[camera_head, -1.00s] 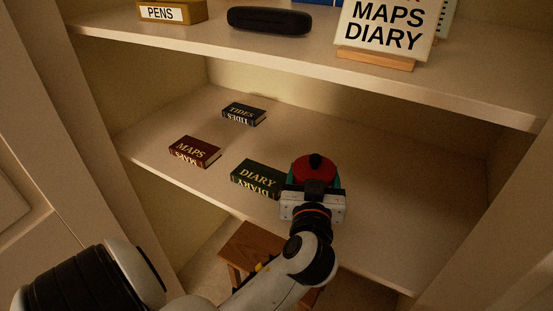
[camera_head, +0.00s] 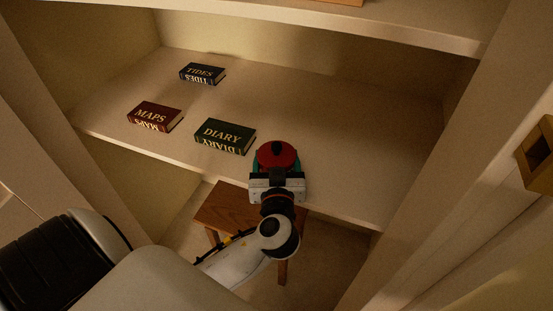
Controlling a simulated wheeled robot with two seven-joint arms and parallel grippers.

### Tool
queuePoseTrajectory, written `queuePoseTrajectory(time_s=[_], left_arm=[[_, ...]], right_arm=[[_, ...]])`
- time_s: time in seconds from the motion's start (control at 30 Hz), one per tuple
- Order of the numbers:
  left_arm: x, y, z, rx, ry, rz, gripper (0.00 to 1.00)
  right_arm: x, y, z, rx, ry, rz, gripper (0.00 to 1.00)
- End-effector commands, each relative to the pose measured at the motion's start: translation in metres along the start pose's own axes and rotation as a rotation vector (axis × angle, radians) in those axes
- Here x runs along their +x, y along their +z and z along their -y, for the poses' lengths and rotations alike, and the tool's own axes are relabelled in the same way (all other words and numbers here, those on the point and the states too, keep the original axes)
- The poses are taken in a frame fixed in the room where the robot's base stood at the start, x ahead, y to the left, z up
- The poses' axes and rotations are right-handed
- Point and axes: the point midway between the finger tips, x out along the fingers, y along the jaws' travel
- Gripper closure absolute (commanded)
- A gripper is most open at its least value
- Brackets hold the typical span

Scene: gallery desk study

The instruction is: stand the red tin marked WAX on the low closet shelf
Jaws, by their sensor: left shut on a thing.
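My left gripper (camera_head: 277,178) is shut on a red tin (camera_head: 277,153) with a dark knob on top. The tin's side and any WAX marking are hidden by the gripper. The gripper and tin are at the front edge of the low closet shelf (camera_head: 340,160), just right of the DIARY book. I cannot tell whether the tin touches the shelf. My right gripper is not in view.
On the low shelf lie a green DIARY book (camera_head: 225,136), a red MAPS book (camera_head: 155,116) and a blue TIDES book (camera_head: 203,73). The shelf's right side is clear. An upper shelf (camera_head: 400,30) runs above. A wooden stool (camera_head: 225,210) stands below.

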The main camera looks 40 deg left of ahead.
Motion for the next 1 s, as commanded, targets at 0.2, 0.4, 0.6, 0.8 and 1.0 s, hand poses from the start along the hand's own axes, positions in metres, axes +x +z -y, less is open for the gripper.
queuePoseTrajectory(time_s=[0.2,0.4,0.6,0.8,1.0], left_arm=[[0.0,-0.002,0.0,-0.001,0.0,0.0,0.23],[0.0,-0.002,0.0,0.0,0.0,0.0,0.08],[0.0,0.0,0.0,0.0,0.0,0.0,0.08],[-0.021,-0.003,0.001,-0.003,-0.003,-0.004,0.08],[-0.065,-0.004,0.0,-0.005,0.0,-0.006,0.08]], right_arm=[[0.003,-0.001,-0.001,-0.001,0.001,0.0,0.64],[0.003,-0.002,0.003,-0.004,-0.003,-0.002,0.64],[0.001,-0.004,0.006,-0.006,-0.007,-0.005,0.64],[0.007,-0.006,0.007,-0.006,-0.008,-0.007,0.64],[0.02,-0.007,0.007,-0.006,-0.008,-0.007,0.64]])
